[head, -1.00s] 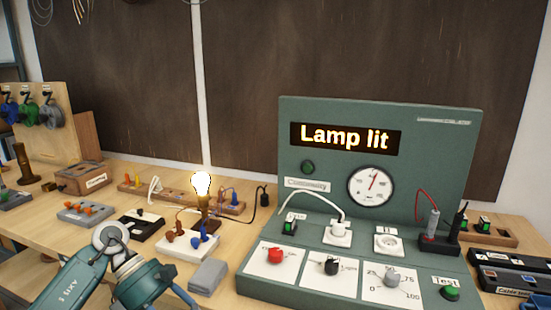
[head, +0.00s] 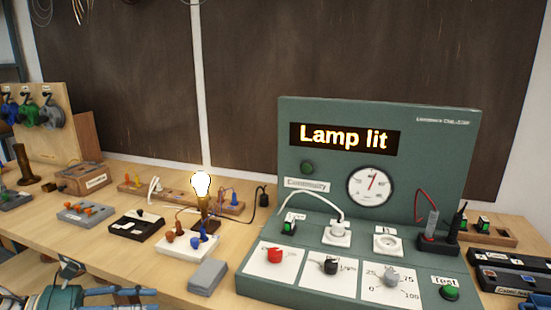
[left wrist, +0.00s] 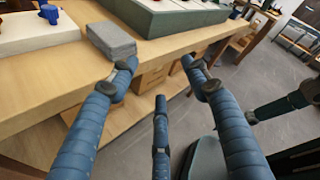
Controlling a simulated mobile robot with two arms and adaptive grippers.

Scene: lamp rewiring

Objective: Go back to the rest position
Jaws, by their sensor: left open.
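My left gripper (head: 125,297) shows at the bottom left edge of the head view, partly cut off, in front of the workbench (head: 40,235). In the left wrist view my left gripper (left wrist: 158,72) has its blue fingers spread with nothing between them, over the bench's front edge and the floor. The lit lamp (head: 201,187) stands upright on the bench, by a white terminal block (head: 180,247) with orange and blue knobs. The green test panel (head: 450,190) reads "Lamp lit". My right gripper is not in view.
A grey block (head: 208,276) lies near the bench's front edge. A black block (head: 137,225) and a grey block with orange knobs (head: 84,213) stand to the left. Black cases (head: 508,272) are at the right. Open floor (left wrist: 255,65) shows beyond the bench edge.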

